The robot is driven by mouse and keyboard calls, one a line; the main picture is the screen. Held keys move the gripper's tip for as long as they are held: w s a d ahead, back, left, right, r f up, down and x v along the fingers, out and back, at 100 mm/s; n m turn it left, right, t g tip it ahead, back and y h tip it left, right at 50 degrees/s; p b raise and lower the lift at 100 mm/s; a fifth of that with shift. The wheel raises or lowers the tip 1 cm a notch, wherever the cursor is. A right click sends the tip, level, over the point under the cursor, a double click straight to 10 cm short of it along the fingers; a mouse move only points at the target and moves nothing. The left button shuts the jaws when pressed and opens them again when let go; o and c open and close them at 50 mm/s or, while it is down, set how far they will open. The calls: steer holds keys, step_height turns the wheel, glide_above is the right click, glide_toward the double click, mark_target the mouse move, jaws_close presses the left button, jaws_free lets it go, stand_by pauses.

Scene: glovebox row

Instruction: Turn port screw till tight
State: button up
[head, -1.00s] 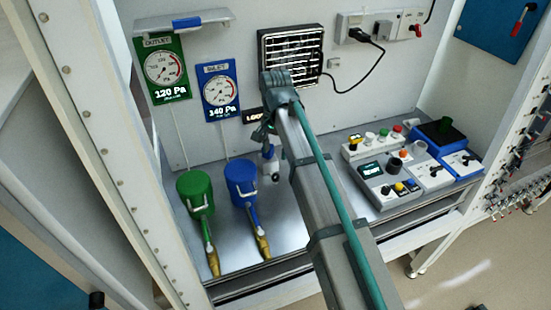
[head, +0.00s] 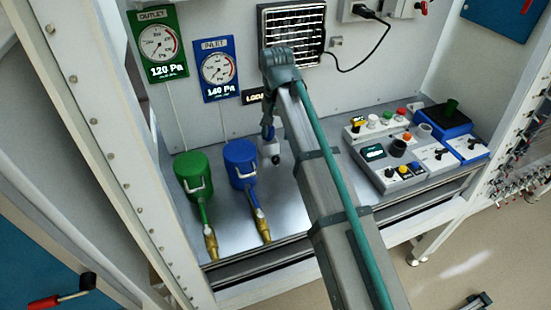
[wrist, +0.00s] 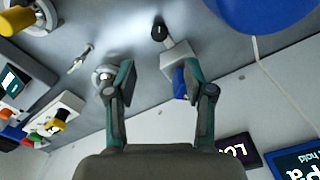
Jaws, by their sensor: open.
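My gripper (wrist: 160,88) is open in the wrist view, its two teal-padded fingers apart with nothing gripped between them. A grey block (wrist: 179,55) with a black knob (wrist: 159,32) and a blue part (wrist: 179,84) lies just beyond the right finger. A round pale fitting (wrist: 104,74) sits behind the left fingertip, partly hidden. A small silver screw-like piece (wrist: 81,59) is farther left, apart from the fingers. I cannot tell which of these is the port screw.
A green canister (head: 191,170) and a blue canister (head: 240,157) with brass-tipped hoses stand left on the steel shelf. Control boxes (head: 385,165) fill the right side. Gauges (head: 160,43) and a vent grille (head: 292,32) are on the back wall.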

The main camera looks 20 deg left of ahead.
mark_target(276, 158)
step_height(276, 158, down, 11)
steer(key=n+p, duration=0.1)
steer(key=n, duration=1.3)
steer(key=shift+r, duration=0.2)
steer(key=shift+c, duration=0.2)
jaws_close()
